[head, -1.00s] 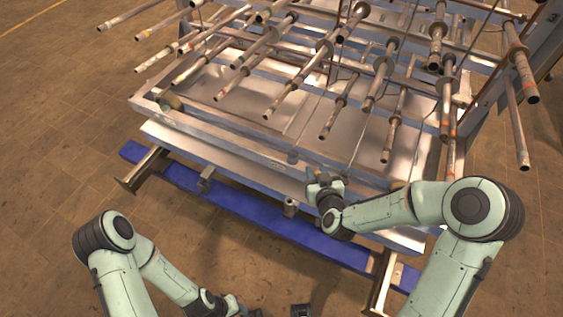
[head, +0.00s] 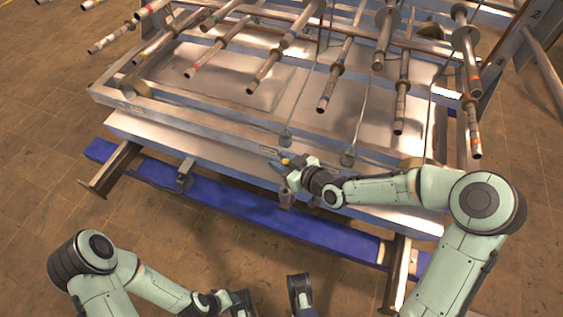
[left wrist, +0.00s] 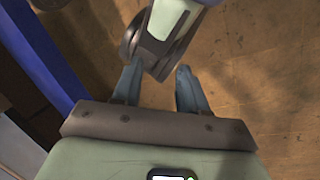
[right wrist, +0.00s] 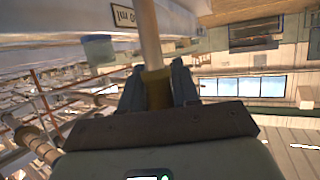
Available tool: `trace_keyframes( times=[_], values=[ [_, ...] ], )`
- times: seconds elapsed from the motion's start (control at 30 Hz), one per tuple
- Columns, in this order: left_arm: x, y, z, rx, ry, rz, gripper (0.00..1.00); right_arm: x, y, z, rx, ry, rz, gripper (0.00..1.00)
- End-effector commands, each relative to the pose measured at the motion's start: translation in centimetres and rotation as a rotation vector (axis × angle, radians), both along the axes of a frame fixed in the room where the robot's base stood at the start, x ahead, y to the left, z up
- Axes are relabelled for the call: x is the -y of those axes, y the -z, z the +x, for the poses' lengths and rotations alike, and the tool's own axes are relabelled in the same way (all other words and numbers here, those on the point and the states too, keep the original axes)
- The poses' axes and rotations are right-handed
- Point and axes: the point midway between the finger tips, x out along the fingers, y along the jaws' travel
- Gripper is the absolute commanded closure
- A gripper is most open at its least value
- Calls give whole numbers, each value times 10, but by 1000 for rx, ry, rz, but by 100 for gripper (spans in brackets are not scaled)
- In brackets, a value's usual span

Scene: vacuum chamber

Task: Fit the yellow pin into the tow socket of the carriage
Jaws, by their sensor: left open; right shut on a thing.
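The yellow pin (head: 286,161) is held in my right gripper (head: 281,169), in front of the carriage's near edge. In the right wrist view the pin's yellow part (right wrist: 157,88) sits between the closed fingers (right wrist: 158,85), with a paler shaft running up out of frame. A short grey upright cylinder, apparently the tow socket (head: 286,198), stands at the blue beam (head: 235,208) of the carriage (head: 190,146), just below the gripper in the picture. The pin's lower end is hidden, so I cannot tell whether it touches the socket. My left gripper (left wrist: 160,88) is open and empty, low in front.
Several striped rods (head: 340,75) project from the carriage above the near edge, close to my right arm. Metal brackets (head: 112,165) cross the blue beam at both ends. The brown floor (head: 160,225) at the front left is clear.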

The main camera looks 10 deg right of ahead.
Motion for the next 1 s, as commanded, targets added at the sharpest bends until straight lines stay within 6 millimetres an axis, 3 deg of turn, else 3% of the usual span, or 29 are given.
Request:
trace_keyframes(
  times=[0.37,1.0],
  values=[
    [-1,4,2,6,-3,3,57,0,6,-1,-1,1,-1,100],
    [-23,40,47,125,-53,61,57,0,50,-1,-1,0,0,100]
  ],
)
